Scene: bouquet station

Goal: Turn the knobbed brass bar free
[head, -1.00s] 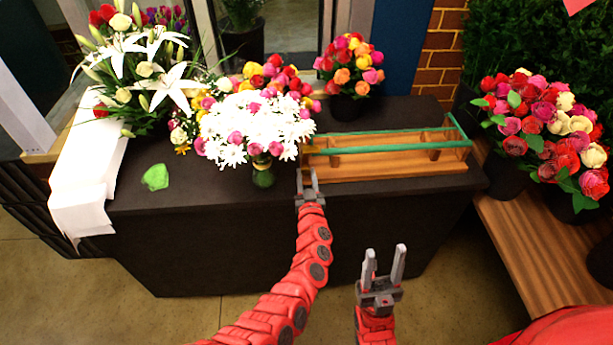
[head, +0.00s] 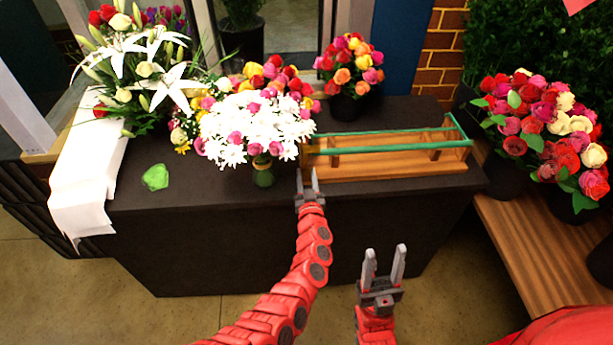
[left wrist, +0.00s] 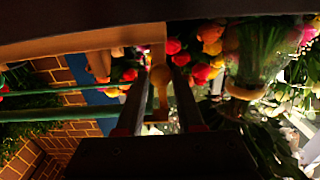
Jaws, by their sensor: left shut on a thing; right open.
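The wooden rack (head: 400,172) with green rails lies on the dark counter. In the left wrist view a knobbed brass bar (left wrist: 160,78) shows its round knob between my finger tips. My left gripper (head: 307,174) is at the rack's left front end. Its fingers also show in the left wrist view (left wrist: 160,100), one on each side of the bar, and it is shut on the bar. In the head view the bar is too small or hidden to make out. My right gripper (head: 384,265) is open and empty, in front of the counter.
A vase of white and pink flowers (head: 255,128) stands close to the left of my left gripper. A green lump (head: 155,177) and white paper (head: 85,185) lie further left. More bouquets stand behind and on a wooden bench (head: 530,235) at right.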

